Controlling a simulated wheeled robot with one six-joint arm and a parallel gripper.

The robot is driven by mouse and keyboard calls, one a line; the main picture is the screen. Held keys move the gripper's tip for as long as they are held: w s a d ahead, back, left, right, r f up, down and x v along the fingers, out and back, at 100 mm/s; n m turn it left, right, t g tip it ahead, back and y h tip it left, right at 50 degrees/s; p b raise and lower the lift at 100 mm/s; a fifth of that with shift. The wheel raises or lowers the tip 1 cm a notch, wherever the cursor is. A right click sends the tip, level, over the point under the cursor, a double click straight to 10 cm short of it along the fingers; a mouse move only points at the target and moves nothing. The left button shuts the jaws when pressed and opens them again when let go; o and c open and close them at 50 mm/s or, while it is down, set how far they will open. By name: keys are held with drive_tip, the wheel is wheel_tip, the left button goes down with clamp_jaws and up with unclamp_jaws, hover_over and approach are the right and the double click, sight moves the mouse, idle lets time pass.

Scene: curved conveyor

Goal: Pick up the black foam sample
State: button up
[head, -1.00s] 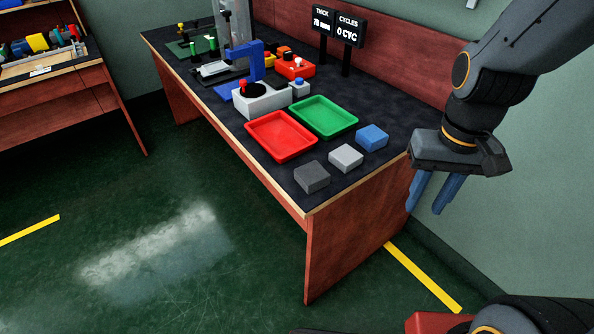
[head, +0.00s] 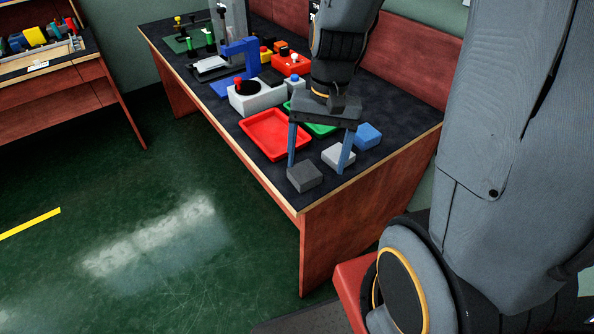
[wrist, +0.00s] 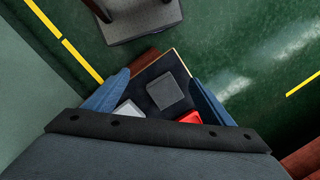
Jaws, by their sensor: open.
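The black foam sample (head: 305,177) is a dark grey block near the front corner of the dark-topped table (head: 390,150). In the wrist view the dark block (wrist: 165,91) lies between my two blue fingers. My gripper (head: 319,168) is open and empty, fingers pointing down, wide apart. In the head view its left finger shows just behind the dark block and its right finger in front of the light grey block (head: 337,156). Whether either finger touches a block cannot be told.
A blue block (head: 368,135) stands right of the light grey one. A red tray (head: 272,151) and a partly hidden green tray (head: 322,130) lie behind. A grey box with a red knob (head: 258,100) and a blue-armed machine stand farther back. The table edge is close to the dark block.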

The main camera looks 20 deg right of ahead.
sight(306, 170)
drive_tip(key=w+d+f+m+y+p, duration=0.3)
drive_tip(key=w+m+p, duration=0.3)
drive_tip(key=m, duration=0.4)
drive_tip(key=shift+w+x, duration=0.2)
drive_tip(key=shift+x, duration=1.7)
drive_tip(key=shift+w+x, duration=0.15)
drive_tip(key=shift+x, duration=1.75)
drive_tip(key=shift+c, duration=0.6)
drive_tip(key=c, duration=1)
